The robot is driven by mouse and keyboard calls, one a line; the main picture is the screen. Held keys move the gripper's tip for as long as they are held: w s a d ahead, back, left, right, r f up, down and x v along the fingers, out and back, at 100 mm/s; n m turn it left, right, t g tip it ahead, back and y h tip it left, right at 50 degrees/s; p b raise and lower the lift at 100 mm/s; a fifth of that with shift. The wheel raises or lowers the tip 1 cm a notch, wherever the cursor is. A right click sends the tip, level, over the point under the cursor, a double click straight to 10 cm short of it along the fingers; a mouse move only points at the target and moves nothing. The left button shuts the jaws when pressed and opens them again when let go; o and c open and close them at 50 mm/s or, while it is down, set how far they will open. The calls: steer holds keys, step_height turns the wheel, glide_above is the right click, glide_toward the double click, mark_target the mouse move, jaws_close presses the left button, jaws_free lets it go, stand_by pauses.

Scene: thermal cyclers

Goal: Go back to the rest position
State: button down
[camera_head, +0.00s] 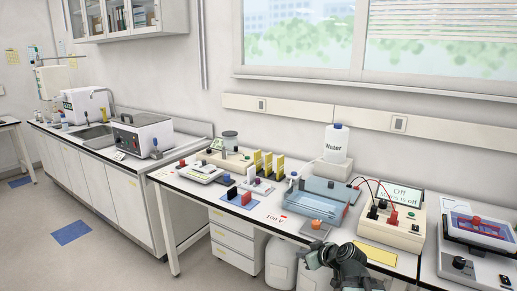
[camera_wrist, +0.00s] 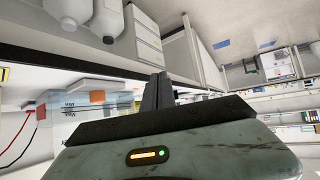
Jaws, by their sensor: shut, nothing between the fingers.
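My gripper (camera_wrist: 158,92) shows in the wrist view as two dark fingers close together, with nothing seen between them. The fingers stand in front of the dark bench edge, and no object touches them that I can make out. In the head view part of my dark grey-green arm is at the bottom, right of centre, in front of the bench's front edge. The fingertips cannot be made out clearly there.
The bench carries a blue clear tank (camera_head: 310,202), a power supply (camera_head: 391,220) reading "Off", a yellow pad (camera_head: 375,254) and a shaker-like device (camera_head: 480,228). White jugs (camera_head: 280,262) and drawers (camera_head: 231,240) are below. Open floor (camera_head: 100,255) lies at left.

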steer(key=s+a+f+g+h, duration=0.1)
steer(key=s+a+f+g, duration=0.4)
steer(key=a, duration=0.3)
steer(key=s+d+f+m+g+h, duration=0.4)
steer(key=s+d+m, duration=0.2)
steer(key=s, duration=0.5)
steer(key=shift+d, duration=0.85)
steer(key=shift+s, duration=0.1)
